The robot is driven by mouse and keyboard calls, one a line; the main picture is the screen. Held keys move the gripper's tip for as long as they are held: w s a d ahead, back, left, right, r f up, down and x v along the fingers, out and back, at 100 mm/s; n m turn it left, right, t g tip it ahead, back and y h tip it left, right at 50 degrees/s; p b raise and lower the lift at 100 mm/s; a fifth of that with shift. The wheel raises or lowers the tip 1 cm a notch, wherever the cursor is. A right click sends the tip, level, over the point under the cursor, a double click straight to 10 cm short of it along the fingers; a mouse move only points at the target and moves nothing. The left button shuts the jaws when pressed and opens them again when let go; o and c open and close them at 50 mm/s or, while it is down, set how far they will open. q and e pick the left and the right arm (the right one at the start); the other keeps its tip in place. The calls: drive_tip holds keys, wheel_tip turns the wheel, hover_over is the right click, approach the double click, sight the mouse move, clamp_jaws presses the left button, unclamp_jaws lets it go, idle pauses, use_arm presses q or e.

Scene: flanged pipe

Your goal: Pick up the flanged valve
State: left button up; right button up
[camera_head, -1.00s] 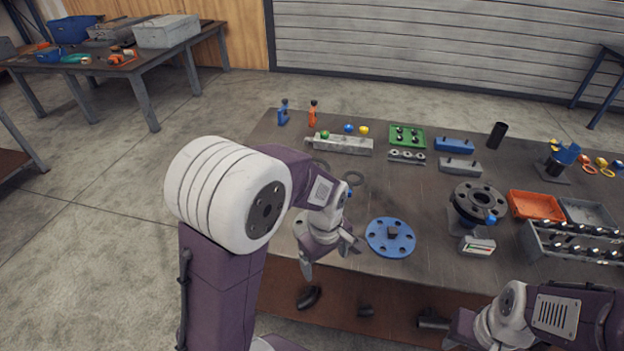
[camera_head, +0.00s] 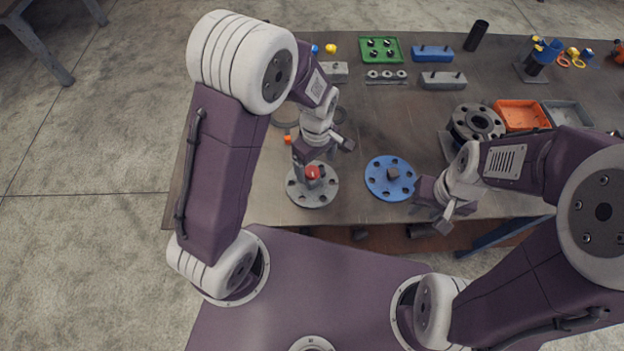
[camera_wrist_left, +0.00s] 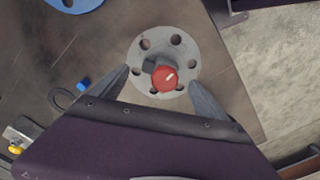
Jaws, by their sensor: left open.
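The flanged valve is a round grey flange with bolt holes (camera_head: 318,192) and a red knob (camera_head: 313,172) with a white mark. It rests on the table near the front left edge. It also shows in the left wrist view, with its grey flange (camera_wrist_left: 186,57) and red knob (camera_wrist_left: 164,79). My left gripper (camera_head: 322,154) is just above it, pointing down. In the left wrist view its fingers (camera_wrist_left: 159,76) are spread on either side of the knob, and nothing is held. My right gripper (camera_head: 436,208) is near the front edge, right of the blue flange; its jaw opening is unclear.
A blue flange (camera_head: 376,177) lies right of the valve. A large dark flanged part (camera_head: 478,122), an orange bin (camera_head: 521,117) and a grey bin (camera_head: 566,116) stand further right. A green tray (camera_head: 380,42) and blue block (camera_head: 432,53) are behind. The table between is mostly clear.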

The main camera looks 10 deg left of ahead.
sight(315, 169)
use_arm(q)
drive_tip(key=shift+w+a+f, duration=0.2)
drive_tip(key=shift+a+f, duration=0.05)
drive_tip(key=shift+f, duration=0.3)
drive_tip(key=f, duration=0.4)
drive_tip(key=shift+s+d, duration=0.1)
drive_tip(key=shift+s, duration=0.1)
drive_tip(key=shift+w+f, duration=0.2)
drive_tip(key=shift+f, duration=0.1)
drive_tip(key=shift+r, duration=0.1)
clamp_jaws()
